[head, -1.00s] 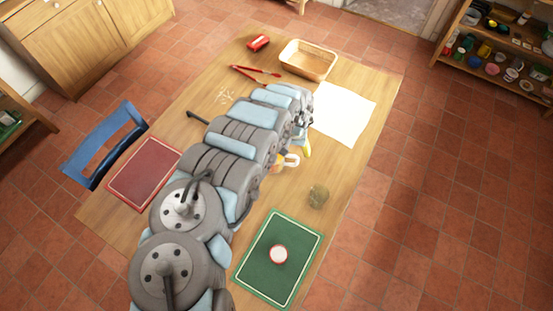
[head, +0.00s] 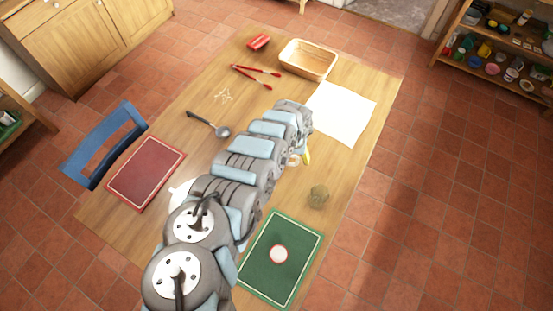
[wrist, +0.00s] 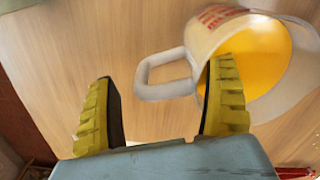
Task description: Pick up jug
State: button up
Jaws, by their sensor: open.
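The jug (wrist: 208,40) is pale and see-through, with red markings and orange contents, at the upper right of the wrist view. Its handle (wrist: 150,78) points left, into the space between my fingers in the picture. My gripper (wrist: 163,78) is open with yellow ridged fingers. The right finger overlaps the jug where the handle meets its body; I cannot tell whether they touch. In the head view only a small part of the jug (head: 294,160) shows beside my arm, next to a yellow finger (head: 307,156).
A ladle (head: 222,131), red tongs (head: 262,71), a basket (head: 329,64) and a white sheet (head: 352,112) lie around my arm. A brownish round item (head: 318,197) and a green mat (head: 258,270) are nearer. A red mat (head: 145,175) lies left.

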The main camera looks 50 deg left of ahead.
jog(key=c, duration=1.3)
jog(key=shift+w+r, duration=0.1)
jog(key=shift+r, duration=0.15)
jog(key=shift+r, duration=1.35)
jog(key=shift+d+r, duration=0.25)
jog(key=shift+r, duration=0.05)
jog(key=s+d+r+p, duration=0.2)
jog(key=d+r+p, duration=0.3)
jog(key=d+r, duration=0.4)
jog(key=shift+d, duration=2)
